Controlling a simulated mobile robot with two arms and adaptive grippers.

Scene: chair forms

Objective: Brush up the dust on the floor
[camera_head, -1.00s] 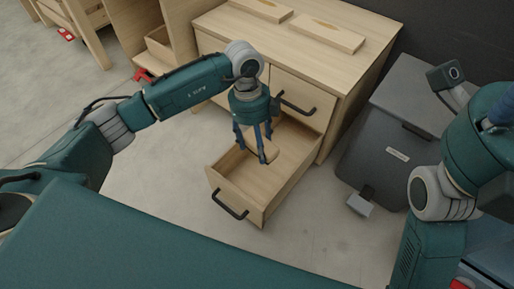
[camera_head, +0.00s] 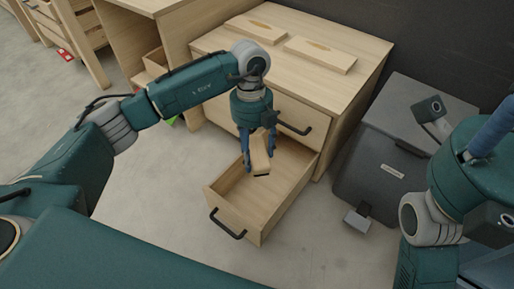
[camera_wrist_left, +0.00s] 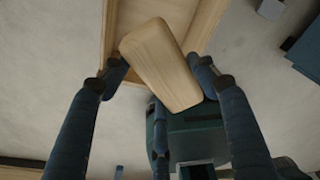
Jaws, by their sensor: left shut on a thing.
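My left gripper (camera_head: 258,148) is shut on a pale wooden block-shaped piece (camera_head: 261,158), which may be a brush; I see no bristles. It holds the piece tilted, over the open drawer (camera_head: 236,228) of the wooden cabinet. In the left wrist view the piece (camera_wrist_left: 162,62) lies between the blue fingers, with the drawer's wooden edge behind it. I cannot make out dust clearly on the floor (camera_head: 310,235).
The cabinet top (camera_head: 300,75) carries two flat wooden pieces (camera_head: 320,54). A grey bin (camera_head: 385,150) with a pedal (camera_head: 357,216) stands right of the cabinet. A wooden desk (camera_head: 100,75) is at upper left. Floor is open between drawer and bin.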

